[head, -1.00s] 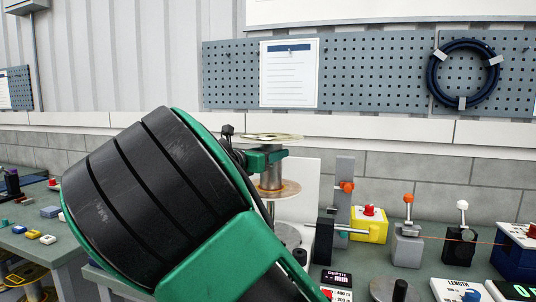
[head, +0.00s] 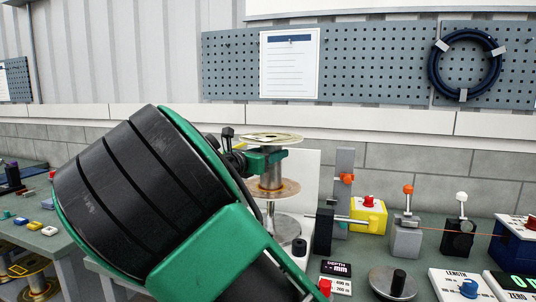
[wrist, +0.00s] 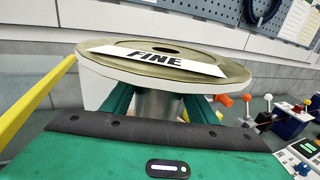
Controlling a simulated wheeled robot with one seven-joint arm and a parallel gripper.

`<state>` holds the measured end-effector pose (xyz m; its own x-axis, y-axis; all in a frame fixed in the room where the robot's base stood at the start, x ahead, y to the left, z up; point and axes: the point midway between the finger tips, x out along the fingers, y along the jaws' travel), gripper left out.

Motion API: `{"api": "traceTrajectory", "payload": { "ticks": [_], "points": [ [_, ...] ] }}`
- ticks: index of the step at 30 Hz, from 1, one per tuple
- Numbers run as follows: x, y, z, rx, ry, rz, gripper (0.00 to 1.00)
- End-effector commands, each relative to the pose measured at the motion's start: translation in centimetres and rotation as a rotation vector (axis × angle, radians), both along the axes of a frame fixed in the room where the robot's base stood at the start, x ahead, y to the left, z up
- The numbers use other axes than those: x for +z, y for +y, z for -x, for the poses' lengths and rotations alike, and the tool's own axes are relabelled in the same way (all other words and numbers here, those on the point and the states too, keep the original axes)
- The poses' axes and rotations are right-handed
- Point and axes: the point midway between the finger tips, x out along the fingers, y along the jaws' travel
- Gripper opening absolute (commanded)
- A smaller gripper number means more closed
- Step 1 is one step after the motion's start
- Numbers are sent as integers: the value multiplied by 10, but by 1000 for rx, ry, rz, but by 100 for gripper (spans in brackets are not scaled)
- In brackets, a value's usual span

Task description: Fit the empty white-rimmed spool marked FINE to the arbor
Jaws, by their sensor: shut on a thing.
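The spool marked FINE has a tan top flange (head: 272,138), a bare metal hub and a copper-toned lower flange. In the wrist view its top flange (wrist: 130,70) is nearly level, with a pale rim and a white FINE label. My gripper (head: 268,160) is shut on the spool's hub between the flanges and holds it upright. Below the spool is a grey round base (head: 285,228) with a thin upright post that looks like the arbor. I cannot tell whether the post enters the spool, as my arm and the flange hide much of it.
A black block with a horizontal rod (head: 352,220) and a grey upright with an orange knob (head: 345,178) stand close right of the spool. A yellow box (head: 372,214) is behind them. A side table is left.

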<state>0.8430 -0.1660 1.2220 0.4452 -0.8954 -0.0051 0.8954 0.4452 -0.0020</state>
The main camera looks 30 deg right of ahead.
Motion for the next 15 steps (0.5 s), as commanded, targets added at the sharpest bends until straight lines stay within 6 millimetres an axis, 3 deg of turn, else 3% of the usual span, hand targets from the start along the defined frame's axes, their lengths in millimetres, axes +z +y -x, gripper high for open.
{"api": "traceTrajectory", "payload": {
  "ticks": [15],
  "points": [
    [-14,0,0,-1,-2,2,0]
  ]
}}
